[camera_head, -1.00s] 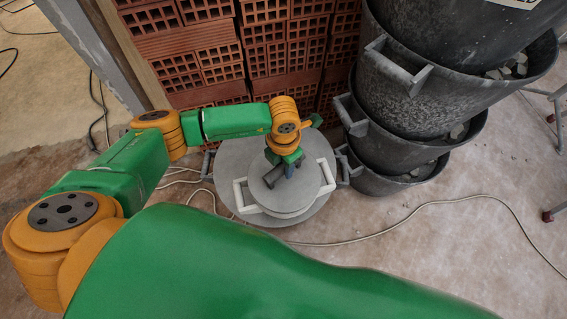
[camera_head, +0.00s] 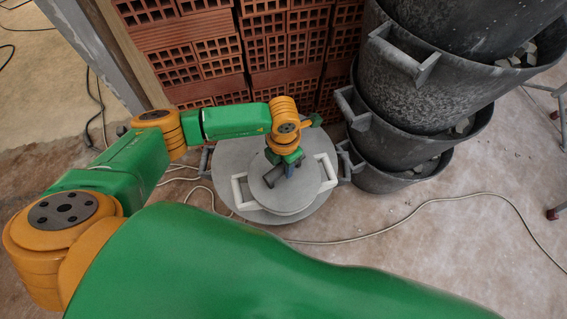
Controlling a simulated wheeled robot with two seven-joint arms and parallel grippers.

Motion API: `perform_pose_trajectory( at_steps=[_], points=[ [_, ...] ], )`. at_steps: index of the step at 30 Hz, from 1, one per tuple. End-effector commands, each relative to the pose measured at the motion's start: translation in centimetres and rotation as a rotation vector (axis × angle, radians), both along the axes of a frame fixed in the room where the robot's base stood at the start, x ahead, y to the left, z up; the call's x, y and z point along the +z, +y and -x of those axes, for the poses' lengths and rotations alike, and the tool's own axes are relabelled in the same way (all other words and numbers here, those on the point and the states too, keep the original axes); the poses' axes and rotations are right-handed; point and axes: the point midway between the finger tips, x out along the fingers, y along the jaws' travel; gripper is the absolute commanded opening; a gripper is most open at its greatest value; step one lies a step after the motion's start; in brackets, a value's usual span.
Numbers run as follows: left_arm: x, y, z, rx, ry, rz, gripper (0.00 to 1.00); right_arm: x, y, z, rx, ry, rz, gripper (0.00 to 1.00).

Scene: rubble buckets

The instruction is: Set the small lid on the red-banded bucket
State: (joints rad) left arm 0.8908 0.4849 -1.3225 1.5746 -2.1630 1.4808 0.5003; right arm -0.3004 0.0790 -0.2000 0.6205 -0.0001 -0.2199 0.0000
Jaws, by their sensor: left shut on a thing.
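The small lid (camera_head: 267,198) is a round grey disc. My left gripper (camera_head: 289,168) is above it, shut on it near its middle; the fingertips and the grip itself are partly hidden by the wrist. Right under the lid is a round pale bucket top with two white handles, one of them the left handle (camera_head: 240,193). The lid looks roughly centred over it and nearly level. From above I cannot tell whether lid and bucket touch. No red band shows from this angle. My right gripper is not in view.
A larger grey disc (camera_head: 229,160) lies beneath the pale bucket. A stack of dark buckets (camera_head: 408,85) with rubble stands close on the right. A brick stack (camera_head: 205,50) stands behind. A thin cable (camera_head: 400,222) crosses the floor; the right floor is mostly free.

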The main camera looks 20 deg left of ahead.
Motion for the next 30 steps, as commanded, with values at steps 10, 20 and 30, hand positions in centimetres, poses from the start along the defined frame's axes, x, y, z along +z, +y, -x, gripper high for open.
perform_pose_trajectory(
  at_steps=[10,20,30],
  points=[
    [-0.5,0.0,0.0,0.0,0.0,0.0,0.0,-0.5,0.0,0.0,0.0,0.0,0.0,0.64],
    [-1.5,0.0,0.0,0.0,0.0,0.0,0.0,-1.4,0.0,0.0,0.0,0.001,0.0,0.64],
    [-1.4,0.0,0.0,0.0,0.0,0.0,0.72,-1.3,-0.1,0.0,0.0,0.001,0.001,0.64]
  ],
)
